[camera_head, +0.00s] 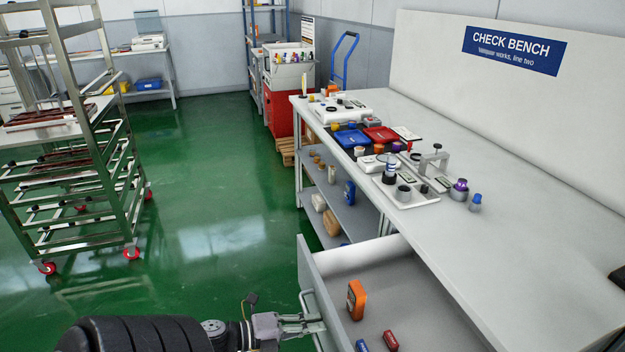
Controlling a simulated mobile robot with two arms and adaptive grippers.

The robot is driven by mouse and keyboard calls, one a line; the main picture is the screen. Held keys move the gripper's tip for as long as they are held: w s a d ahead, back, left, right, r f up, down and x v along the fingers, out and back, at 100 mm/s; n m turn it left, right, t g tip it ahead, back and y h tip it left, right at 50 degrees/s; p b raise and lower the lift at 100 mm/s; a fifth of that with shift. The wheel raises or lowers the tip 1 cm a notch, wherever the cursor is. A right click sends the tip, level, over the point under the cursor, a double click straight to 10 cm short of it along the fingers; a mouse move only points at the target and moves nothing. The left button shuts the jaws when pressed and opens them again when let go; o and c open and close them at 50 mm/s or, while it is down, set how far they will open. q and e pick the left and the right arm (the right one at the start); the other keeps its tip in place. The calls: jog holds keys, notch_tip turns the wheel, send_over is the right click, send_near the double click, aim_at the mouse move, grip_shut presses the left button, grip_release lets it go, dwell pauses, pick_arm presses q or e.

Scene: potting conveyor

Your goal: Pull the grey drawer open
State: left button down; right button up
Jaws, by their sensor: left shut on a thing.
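The grey drawer (308,262) stands pulled out from under the bench at the lower middle, and its inside shows. Its bar handle (306,299) is on the front face, which faces left. My left gripper (314,324) comes in from the left at the bottom and is shut on the handle. In the drawer lie an orange and dark item (356,300), a red item (390,340) and a blue item (361,346). The drawer's near end is cut off by the frame. My right gripper is not seen.
The white bench top (530,260) holds a fixture plate (405,193), a blue tray (352,138) and a red tray (381,135). A lower shelf (345,205) holds small items. A wheeled metal rack (100,160) stands left. The green floor (215,215) between is clear.

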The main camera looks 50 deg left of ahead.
pick_arm(q)
jog(key=c, duration=1.7)
grip_release()
jog(key=shift+s, duration=0.1)
jog(key=v, duration=1.2)
jog(key=shift+f, duration=0.15)
